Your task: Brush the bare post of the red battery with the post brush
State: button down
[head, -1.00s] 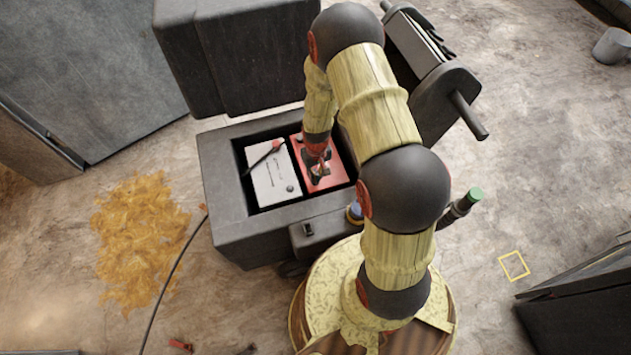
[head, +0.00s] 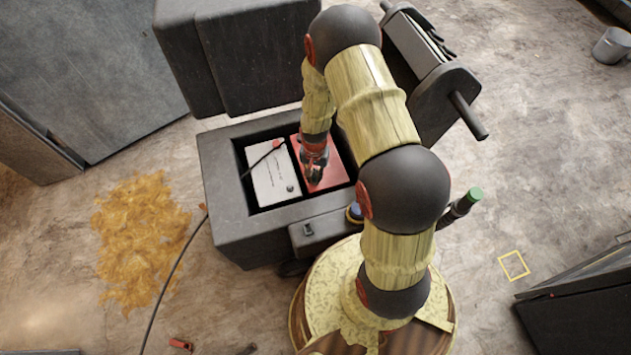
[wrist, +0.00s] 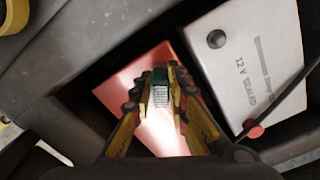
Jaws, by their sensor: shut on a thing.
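The red battery (head: 333,172) sits in the dark box, right of the white battery (head: 268,182); its top also shows in the wrist view (wrist: 118,88). My gripper (head: 314,178) is over the red battery and covers part of its top. In the wrist view my gripper (wrist: 161,82) is shut on a small green piece with a pale ridged part, which looks like the post brush (wrist: 160,92). The bare post is hidden behind my gripper and arm, so I cannot tell whether the brush touches it.
The box rim (head: 225,200) surrounds both batteries closely. A black cable with a red end (head: 276,144) lies over the white battery. A large dark block (head: 255,60) stands behind the box. Yellowish litter (head: 140,240) lies on the floor at left.

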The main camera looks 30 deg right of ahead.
jog(key=c, duration=1.7)
grip_release()
jog(key=shift+f, duration=0.1)
jog(key=shift+o, duration=0.2)
notch_tip(320, 180, up, 12)
jog(key=s+a+r+n+g, duration=0.1)
jog(key=s+n+g, duration=0.1)
jog(key=s, duration=0.4)
jog(key=s+a+r+n+t, duration=0.2)
jog(key=s+r, duration=0.2)
jog(key=r, duration=0.8)
jog(key=s+a+r+n+t, duration=0.2)
jog(key=s+a+r+t, duration=0.1)
jog(key=r, duration=0.9)
jog(key=s+a+r+n+t, duration=0.2)
jog(key=s+a+r, duration=0.1)
jog(key=r, duration=0.9)
jog(key=shift+s+t, duration=0.3)
jog(key=shift+s, duration=0.6)
